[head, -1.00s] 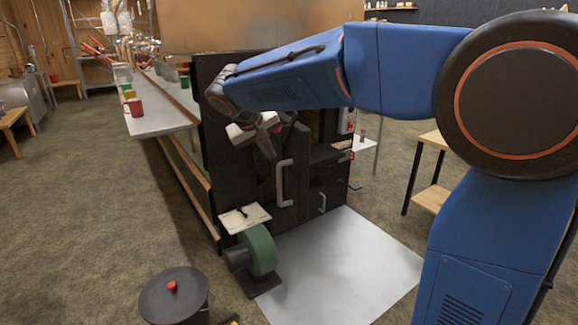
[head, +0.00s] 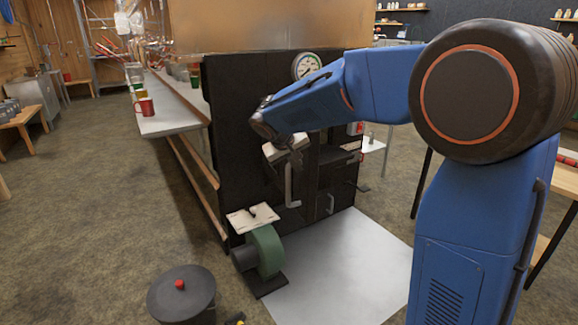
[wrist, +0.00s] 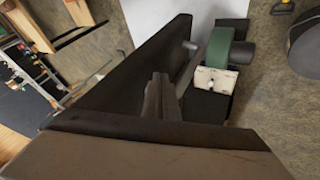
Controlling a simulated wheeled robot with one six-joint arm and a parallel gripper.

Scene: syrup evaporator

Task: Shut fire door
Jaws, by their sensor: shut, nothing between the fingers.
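The fire door (head: 304,165) is a dark panel with a light upright bar handle (head: 293,185) on the front of the black evaporator. In the wrist view a dark panel that looks like this door (wrist: 120,85) runs slantwise, with a handle end (wrist: 190,46) sticking out on its right. I cannot tell exactly how far ajar it stands. My gripper (head: 278,178) is shut and empty, pointing down just left of the handle in the head view. Its dark fingers show in the wrist view (wrist: 161,88), close beside the panel; contact is unclear.
A grey floor sheet (head: 345,265) lies in front. A dark lidded pot (head: 181,295) is at the lower left. A long bench (head: 170,122) with cups runs back left.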

